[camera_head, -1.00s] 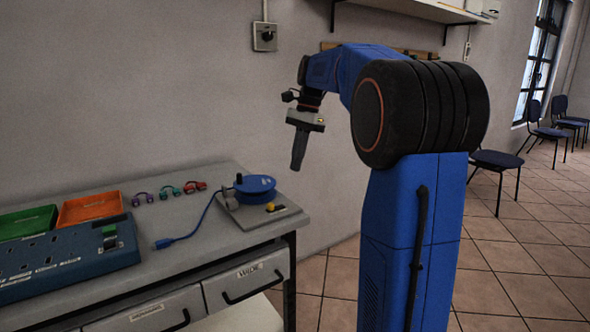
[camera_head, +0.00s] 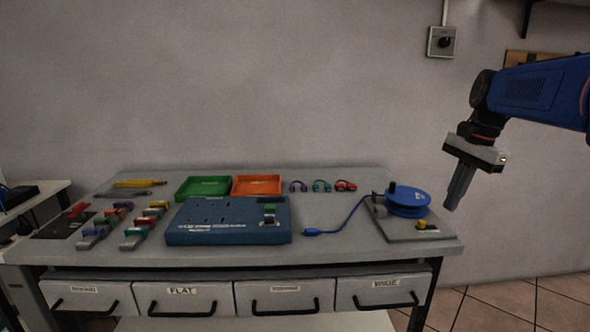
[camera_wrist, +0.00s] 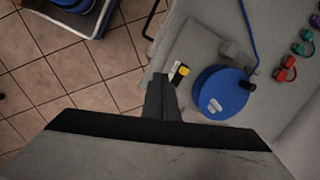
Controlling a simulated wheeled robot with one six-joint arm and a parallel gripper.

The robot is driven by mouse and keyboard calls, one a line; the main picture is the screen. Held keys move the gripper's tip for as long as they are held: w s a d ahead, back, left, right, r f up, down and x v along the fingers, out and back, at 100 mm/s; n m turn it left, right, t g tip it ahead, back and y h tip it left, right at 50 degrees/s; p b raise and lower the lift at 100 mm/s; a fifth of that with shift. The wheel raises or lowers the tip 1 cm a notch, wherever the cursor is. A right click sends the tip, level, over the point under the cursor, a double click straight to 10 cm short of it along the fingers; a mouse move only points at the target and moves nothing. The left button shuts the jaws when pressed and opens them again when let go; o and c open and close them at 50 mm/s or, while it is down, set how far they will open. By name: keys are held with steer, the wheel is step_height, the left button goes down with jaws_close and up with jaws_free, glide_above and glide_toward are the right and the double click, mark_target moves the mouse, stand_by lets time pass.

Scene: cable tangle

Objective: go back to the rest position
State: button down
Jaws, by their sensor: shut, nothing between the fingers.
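My gripper (camera_head: 456,190) hangs in the air at the right of the head view, fingers pointing down. It is shut and empty, beyond the right end of the workbench (camera_head: 330,250). In the wrist view my gripper (camera_wrist: 163,80) shows its closed fingers near the grey board of the blue cable reel. The blue cable reel (camera_head: 408,198) sits on that board at the bench's right end, with a yellow button (camera_head: 422,224) in front of it. The reel also shows in the wrist view (camera_wrist: 220,92), to the right of the fingers. Its blue cable lies on the bench top.
A blue socket panel (camera_head: 225,222) lies mid-bench, with a green tray (camera_head: 203,178) and an orange tray (camera_head: 257,177) behind. Several coloured connectors lie left. Small coloured clips (camera_head: 321,186) lie at the back. A wall switch (camera_head: 441,42) is above. Tiled floor is open at right.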

steer(key=s+a+f+n+t+h, duration=0.1)
steer(key=s+a+f+n, duration=0.4)
steer(key=s, duration=0.7)
steer(key=s+a+f+n+t, duration=0.3)
steer(key=s+a+f+n, duration=0.2)
steer(key=s+f+n, duration=0.3)
steer(key=s+f, duration=0.4)
steer(key=shift+f+n+h, duration=0.35)
steer(key=shift+n+h, duration=0.05)
